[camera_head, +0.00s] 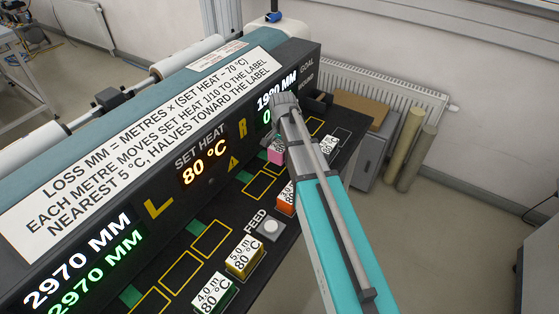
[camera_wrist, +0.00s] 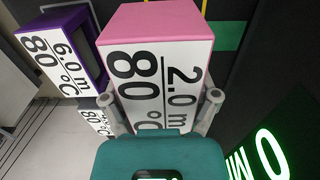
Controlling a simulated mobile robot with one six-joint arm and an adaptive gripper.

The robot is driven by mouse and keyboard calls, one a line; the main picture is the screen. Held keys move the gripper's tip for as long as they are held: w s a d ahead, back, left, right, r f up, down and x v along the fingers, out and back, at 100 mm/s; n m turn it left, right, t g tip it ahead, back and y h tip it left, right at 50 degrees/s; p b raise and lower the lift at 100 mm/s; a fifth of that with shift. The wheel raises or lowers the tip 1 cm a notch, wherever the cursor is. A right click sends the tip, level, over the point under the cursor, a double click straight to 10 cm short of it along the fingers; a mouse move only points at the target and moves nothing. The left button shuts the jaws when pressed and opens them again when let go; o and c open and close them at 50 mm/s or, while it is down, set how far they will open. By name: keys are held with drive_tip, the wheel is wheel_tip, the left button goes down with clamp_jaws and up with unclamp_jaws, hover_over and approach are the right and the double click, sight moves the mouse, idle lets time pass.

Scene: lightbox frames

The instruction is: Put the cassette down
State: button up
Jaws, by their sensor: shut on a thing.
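The pink cassette (camera_wrist: 155,24) fills the middle of the wrist view, its white face reading 2.0 m, 80 °C. My gripper (camera_wrist: 160,110) is shut on it, one finger at each side. In the head view the pink cassette (camera_head: 275,155) shows beside my arm, low over the black shelf (camera_head: 262,290), partly hidden by the arm. I cannot tell whether its underside touches the shelf. Yellow-outlined places (camera_head: 260,186) lie along the shelf near the panel.
Orange (camera_head: 285,203), yellow (camera_head: 243,257) and green (camera_head: 213,293) cassettes stand on the shelf, with a FEED button (camera_head: 271,227) among them. A purple 6.0 m cassette (camera_wrist: 93,50) stands beside the held one. The lit panel (camera_head: 150,205) rises behind. Several outlined places are empty.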

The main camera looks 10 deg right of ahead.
drive_tip(key=shift+w+a+f+b, duration=0.15)
drive_tip(key=shift+w+f+b, duration=0.55)
drive_tip(key=shift+f, duration=0.25)
drive_tip(key=shift+w+f, duration=0.1)
drive_tip(key=shift+w+f+b, duration=0.35)
drive_tip(key=shift+f+b, duration=0.1)
drive_tip(key=shift+b, duration=0.05)
drive_tip(key=shift+f+b, duration=1.4)
drive_tip(key=shift+f, duration=0.05)
drive_tip(key=shift+f, duration=0.1)
drive_tip(key=o, duration=1.1)
wheel_tip(320, 180, up, 12)
drive_tip(key=p, duration=1.2)
drive_tip(key=shift+a, duration=0.1)
